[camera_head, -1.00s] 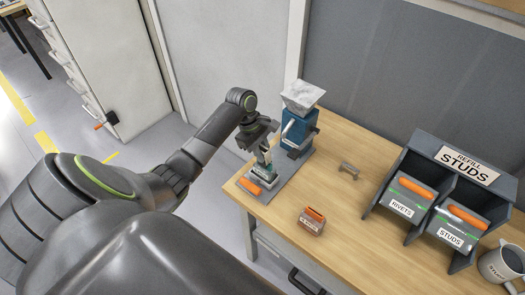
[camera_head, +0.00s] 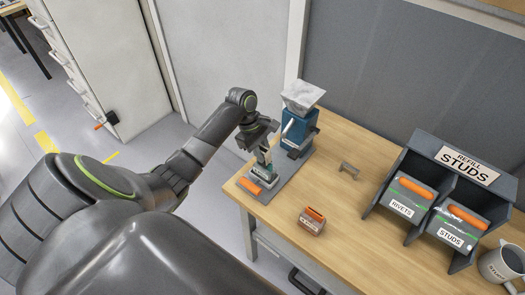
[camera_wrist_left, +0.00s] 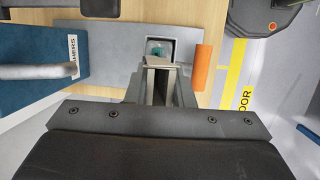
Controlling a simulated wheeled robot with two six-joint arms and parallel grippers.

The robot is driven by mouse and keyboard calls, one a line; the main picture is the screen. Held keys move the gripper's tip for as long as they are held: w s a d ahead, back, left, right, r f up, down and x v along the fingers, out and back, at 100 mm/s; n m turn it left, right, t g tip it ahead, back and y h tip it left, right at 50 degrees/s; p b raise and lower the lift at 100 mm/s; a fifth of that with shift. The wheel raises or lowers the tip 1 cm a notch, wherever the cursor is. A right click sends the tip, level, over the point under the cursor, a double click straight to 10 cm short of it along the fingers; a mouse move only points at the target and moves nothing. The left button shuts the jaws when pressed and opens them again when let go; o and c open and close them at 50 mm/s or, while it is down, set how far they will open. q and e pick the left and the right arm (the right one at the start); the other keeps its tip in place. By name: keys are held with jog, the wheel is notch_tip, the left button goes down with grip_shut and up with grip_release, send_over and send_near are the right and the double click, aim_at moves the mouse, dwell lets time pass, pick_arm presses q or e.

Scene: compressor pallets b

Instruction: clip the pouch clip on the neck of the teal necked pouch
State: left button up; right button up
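I do not make out a clear pouch or pouch clip in either view. My left gripper (camera_head: 264,168) is low over the grey base plate (camera_head: 285,178) at the table's left corner. A small grey bracket (camera_head: 349,168) stands alone on the table. My right gripper is not in view.
A blue dispenser (camera_head: 299,134) with a pale hopper stands behind the gripper. A small labelled box (camera_head: 312,222) is near the front edge. The studs rack (camera_head: 424,145) and a mug (camera_head: 503,263) are at right. The table middle is mostly clear.

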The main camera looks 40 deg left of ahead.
pick_arm(q)
jog(key=o, duration=0.6)
jog(key=shift+o, duration=0.2)
